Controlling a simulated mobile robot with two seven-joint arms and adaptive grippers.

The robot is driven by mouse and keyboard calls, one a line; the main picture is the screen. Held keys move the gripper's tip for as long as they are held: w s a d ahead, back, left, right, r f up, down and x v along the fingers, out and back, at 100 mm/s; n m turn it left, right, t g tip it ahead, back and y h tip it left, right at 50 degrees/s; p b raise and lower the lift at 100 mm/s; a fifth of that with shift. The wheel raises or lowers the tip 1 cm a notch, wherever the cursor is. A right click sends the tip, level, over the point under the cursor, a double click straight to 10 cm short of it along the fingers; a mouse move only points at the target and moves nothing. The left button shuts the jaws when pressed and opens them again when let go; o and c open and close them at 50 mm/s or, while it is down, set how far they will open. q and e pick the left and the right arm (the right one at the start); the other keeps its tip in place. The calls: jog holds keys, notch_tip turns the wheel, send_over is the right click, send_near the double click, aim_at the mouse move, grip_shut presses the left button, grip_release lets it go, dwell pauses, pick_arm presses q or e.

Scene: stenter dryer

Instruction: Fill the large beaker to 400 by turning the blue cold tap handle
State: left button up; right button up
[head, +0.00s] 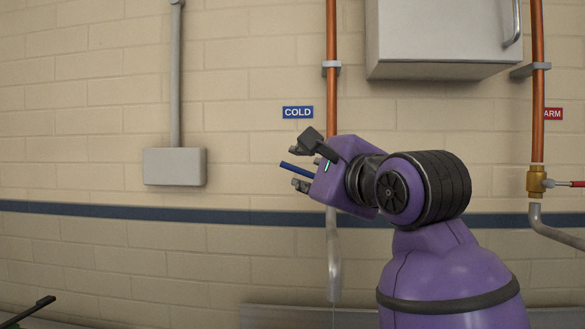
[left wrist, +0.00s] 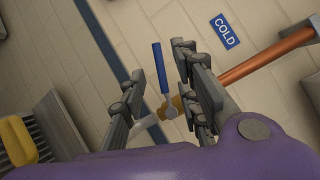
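The blue cold tap handle (head: 296,171) sticks out to the left, tilted slightly upward, below the blue COLD sign (head: 298,112). My left gripper (head: 304,163) is open, with one finger above the handle and one below. In the left wrist view the blue handle (left wrist: 159,67) lies between the two spread fingers, with a visible gap on each side. The tap body is mostly hidden by my gripper in the head view; its brass part (left wrist: 178,103) shows in the wrist view. No large beaker is visible. My right gripper is not identifiable in view.
A copper pipe (head: 331,40) runs down to the cold tap. The grey outlet pipe (head: 333,260) continues below. The warm tap's brass valve (head: 537,182) is at right, a white cabinet (head: 440,35) above. A yellow object (left wrist: 17,140) lies near a ribbed grey surface (left wrist: 62,125).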

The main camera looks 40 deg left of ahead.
aim_at(296, 169)
pick_arm(q)
jog(key=x, duration=0.6)
jog(key=shift+p, duration=0.35)
grip_shut()
